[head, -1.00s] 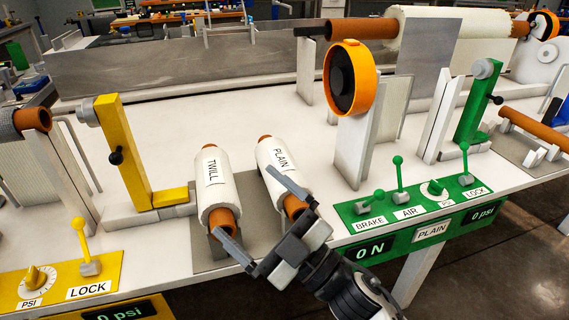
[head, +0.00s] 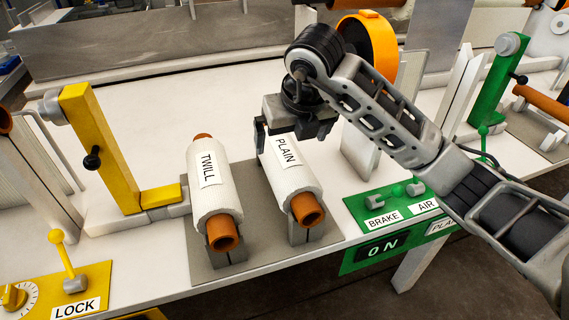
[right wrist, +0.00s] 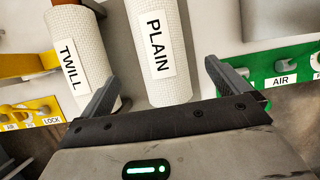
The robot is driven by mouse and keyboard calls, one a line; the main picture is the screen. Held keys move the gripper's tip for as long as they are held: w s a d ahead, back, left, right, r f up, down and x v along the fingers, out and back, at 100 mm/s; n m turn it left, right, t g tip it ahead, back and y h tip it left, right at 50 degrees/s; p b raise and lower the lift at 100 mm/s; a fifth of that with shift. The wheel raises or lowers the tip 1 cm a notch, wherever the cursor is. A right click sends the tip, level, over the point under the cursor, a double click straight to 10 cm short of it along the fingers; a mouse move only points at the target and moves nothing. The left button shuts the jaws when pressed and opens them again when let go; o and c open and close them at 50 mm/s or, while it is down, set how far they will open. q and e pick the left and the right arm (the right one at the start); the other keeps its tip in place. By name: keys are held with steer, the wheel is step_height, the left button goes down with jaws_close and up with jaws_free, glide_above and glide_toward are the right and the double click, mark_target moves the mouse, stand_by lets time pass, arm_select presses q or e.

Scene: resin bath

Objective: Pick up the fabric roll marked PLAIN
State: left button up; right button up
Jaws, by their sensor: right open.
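The PLAIN fabric roll (head: 291,180) is a white textured roll on a brown core, resting on the cradle stand (head: 310,236) in the head view. In the right wrist view the PLAIN roll (right wrist: 158,50) lies between the directions of my two fingers. The TWILL roll (head: 213,190) lies to its left, also in the right wrist view (right wrist: 75,55). My right gripper (head: 292,142) is open and sits over the far end of the PLAIN roll, pointing down. It hides that end; I cannot tell whether the fingers touch the roll. My left gripper is not in view.
A yellow bracket (head: 103,150) stands left of the rolls. The green control panel (head: 400,205) with levers is to the right, and an orange disc (head: 372,50) stands behind my arm. The yellow panel (head: 60,290) is at front left. White table surface is clear behind the rolls.

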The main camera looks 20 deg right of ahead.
mark_target(284, 160)
steer(key=x, duration=1.1)
steer(key=shift+f+p, duration=0.2)
steer(key=shift+p, duration=0.2)
steer(key=c, duration=2)
steer(key=shift+w+r, duration=0.25)
steer(key=shift+r, duration=0.1)
